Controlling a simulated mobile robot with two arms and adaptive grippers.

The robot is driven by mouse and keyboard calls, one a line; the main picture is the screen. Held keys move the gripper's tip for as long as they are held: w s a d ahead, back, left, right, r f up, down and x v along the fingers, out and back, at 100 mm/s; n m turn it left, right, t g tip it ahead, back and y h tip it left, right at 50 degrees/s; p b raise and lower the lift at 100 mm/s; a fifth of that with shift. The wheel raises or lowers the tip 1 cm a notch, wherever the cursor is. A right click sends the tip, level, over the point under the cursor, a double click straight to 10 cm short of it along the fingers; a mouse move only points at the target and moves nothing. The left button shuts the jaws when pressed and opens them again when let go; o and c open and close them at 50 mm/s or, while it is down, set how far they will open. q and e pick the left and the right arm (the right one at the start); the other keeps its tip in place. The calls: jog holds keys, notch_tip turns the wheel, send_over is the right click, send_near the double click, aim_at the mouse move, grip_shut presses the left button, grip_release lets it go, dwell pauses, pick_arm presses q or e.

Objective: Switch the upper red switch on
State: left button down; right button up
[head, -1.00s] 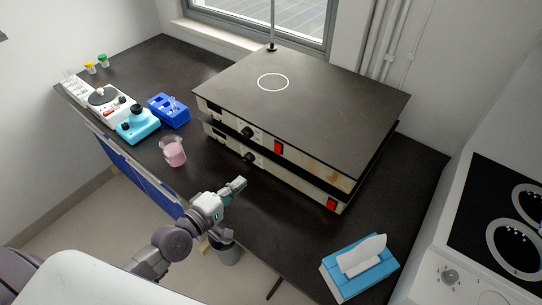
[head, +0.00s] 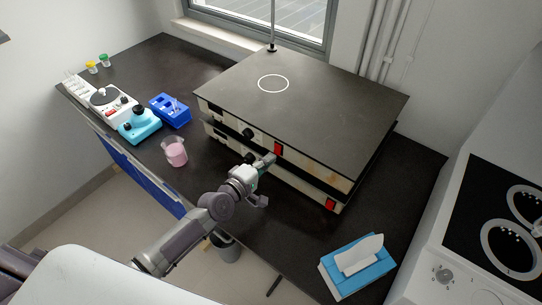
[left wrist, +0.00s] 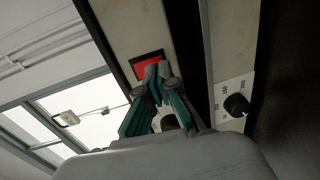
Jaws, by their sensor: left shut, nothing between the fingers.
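The upper red switch (head: 278,149) is on the front of the upper of two stacked hotplates (head: 300,95). It also shows in the left wrist view as a red rectangle (left wrist: 147,63) in a light panel, partly covered by my fingertips. My left gripper (head: 271,158) is shut and empty, with its tips right at the switch in the head view. In the left wrist view the closed green fingers (left wrist: 154,73) overlap the switch's lower edge; I cannot tell whether they touch it. The lower red switch (head: 330,204) sits at the lower hotplate's right end. My right gripper is not seen.
A beaker of pink liquid (head: 175,152) stands left of my left arm. A blue tissue box (head: 358,266) lies at the front right. A blue rack (head: 170,110) and a turquoise device (head: 139,125) stand at the left. Bare counter lies before the hotplates.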

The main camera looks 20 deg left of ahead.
pick_arm(q)
jog(key=shift+w+d+f, duration=0.1)
jog(key=shift+w+d, duration=0.15)
jog(key=shift+w, duration=0.4)
jog(key=shift+w+b, duration=0.15)
jog(key=shift+b, duration=0.7)
jog(key=shift+f, duration=0.1)
